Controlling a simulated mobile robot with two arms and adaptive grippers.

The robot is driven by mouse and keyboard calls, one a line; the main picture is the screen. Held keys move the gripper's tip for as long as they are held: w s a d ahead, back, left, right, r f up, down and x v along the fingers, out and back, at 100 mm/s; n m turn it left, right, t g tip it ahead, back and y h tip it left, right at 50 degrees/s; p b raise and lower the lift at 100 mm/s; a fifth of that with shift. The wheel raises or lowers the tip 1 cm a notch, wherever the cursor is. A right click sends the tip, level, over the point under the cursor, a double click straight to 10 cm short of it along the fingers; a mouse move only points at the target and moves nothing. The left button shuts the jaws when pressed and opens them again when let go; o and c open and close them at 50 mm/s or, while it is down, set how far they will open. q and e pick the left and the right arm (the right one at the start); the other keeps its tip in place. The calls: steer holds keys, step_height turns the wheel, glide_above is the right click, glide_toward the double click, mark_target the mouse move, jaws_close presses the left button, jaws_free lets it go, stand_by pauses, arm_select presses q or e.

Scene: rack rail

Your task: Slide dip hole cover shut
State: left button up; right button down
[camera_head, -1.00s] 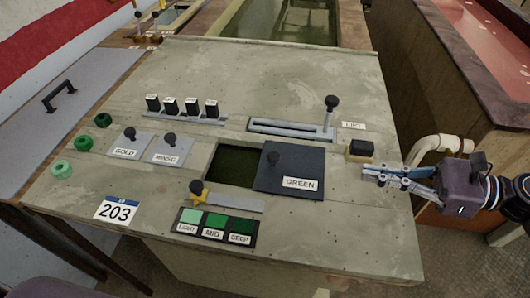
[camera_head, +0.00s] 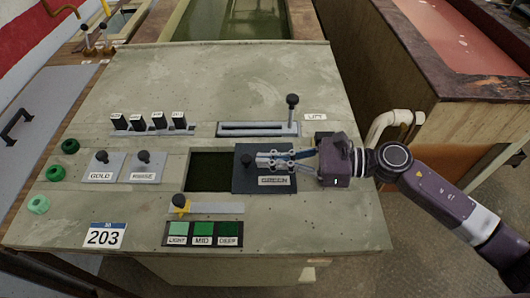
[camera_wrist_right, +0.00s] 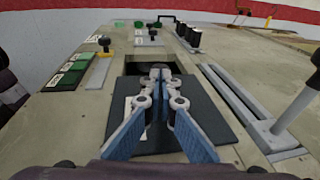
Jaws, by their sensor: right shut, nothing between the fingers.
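In the right wrist view the gripper (camera_wrist_right: 161,75) points across the plate (camera_wrist_right: 215,120) toward the hole (camera_wrist_right: 150,62); the knob is hidden behind the fingers. Whether the tips touch the knob I cannot tell. My left gripper is not in view.
Left of the hole are the GOLD plate (camera_head: 101,167) and another knobbed plate (camera_head: 143,167). A lever in a slot (camera_head: 259,129) and several black switches (camera_head: 149,123) stand behind. A yellow-based knob (camera_head: 180,203) and LIGHT/MID/DEEP swatches (camera_head: 203,233) are in front.

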steer(key=shift+a+f, duration=0.1)
steer(key=shift+a, duration=0.35)
steer(key=s+r+p+x, duration=0.1)
steer(key=s+r+x, duration=0.1)
steer(key=x, duration=1)
steer(key=shift+a, duration=0.5)
